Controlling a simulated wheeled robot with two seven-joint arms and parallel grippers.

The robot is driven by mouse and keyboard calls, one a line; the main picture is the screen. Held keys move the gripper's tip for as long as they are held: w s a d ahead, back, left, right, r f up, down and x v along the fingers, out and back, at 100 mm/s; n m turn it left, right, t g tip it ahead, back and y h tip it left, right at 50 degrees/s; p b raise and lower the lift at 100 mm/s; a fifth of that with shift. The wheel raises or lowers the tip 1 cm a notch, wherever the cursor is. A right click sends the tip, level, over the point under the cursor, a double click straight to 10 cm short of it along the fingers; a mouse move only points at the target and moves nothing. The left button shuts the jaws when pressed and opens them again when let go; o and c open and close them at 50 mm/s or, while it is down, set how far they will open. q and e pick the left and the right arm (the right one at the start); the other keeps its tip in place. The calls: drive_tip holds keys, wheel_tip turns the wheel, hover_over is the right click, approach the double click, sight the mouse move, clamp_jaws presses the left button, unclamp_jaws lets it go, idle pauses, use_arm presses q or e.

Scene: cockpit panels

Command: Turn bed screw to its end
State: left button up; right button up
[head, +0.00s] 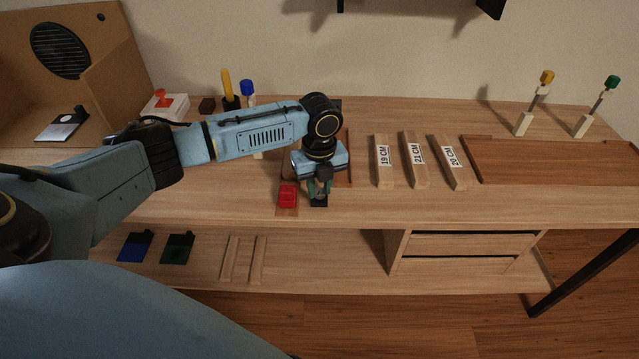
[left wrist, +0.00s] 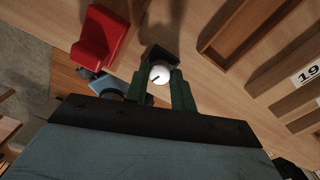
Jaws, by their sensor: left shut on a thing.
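A white round knob (left wrist: 160,74) with a short dark mark on its face sits in front of a black block (left wrist: 161,54) at the table's front; I take the knob for the bed screw. My left gripper (left wrist: 160,83) has its two green fingers on either side of the knob and is shut on it. In the head view my left gripper (head: 319,190) points down at the table's front edge, and the knob is hidden by the fingers. A red angular piece (head: 288,196) stands just left of it; it also shows in the left wrist view (left wrist: 99,38). My right gripper is not in view.
Three wooden blocks labelled 19 CM (head: 384,162), 21 CM (head: 414,160) and 20 CM (head: 452,162) lie to the right. A shallow wooden tray (head: 550,162) lies farther right. A red-and-white switch box (head: 165,106) stands at the back left. The front right tabletop is clear.

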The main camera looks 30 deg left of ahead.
use_arm(q)
drive_tip(key=n+p, duration=0.1)
drive_tip(key=p, duration=0.1)
drive_tip(key=n+p, duration=0.1)
drive_tip(key=p, duration=0.1)
drive_tip(key=shift+r+n, duration=0.25)
drive_tip(key=shift+n, duration=0.05)
drive_tip(key=n+p, duration=0.5)
drive_tip(key=p, duration=0.1)
drive_tip(key=n+p, duration=0.3)
drive_tip(key=n, duration=0.1)
drive_tip(key=shift+f, duration=0.1)
drive_tip(key=n+p, duration=0.2)
drive_tip(key=n, duration=0.1)
drive_tip(key=shift+n, duration=0.4)
drive_tip(key=n+p, duration=0.2)
drive_tip(key=n, duration=0.2)
drive_tip(key=shift+f, duration=0.1)
drive_tip(key=shift+n+p, duration=0.5)
drive_tip(key=shift+n, duration=0.4)
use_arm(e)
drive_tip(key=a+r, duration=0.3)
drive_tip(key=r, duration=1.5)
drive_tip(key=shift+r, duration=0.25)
use_arm(q)
drive_tip(key=o, duration=1)
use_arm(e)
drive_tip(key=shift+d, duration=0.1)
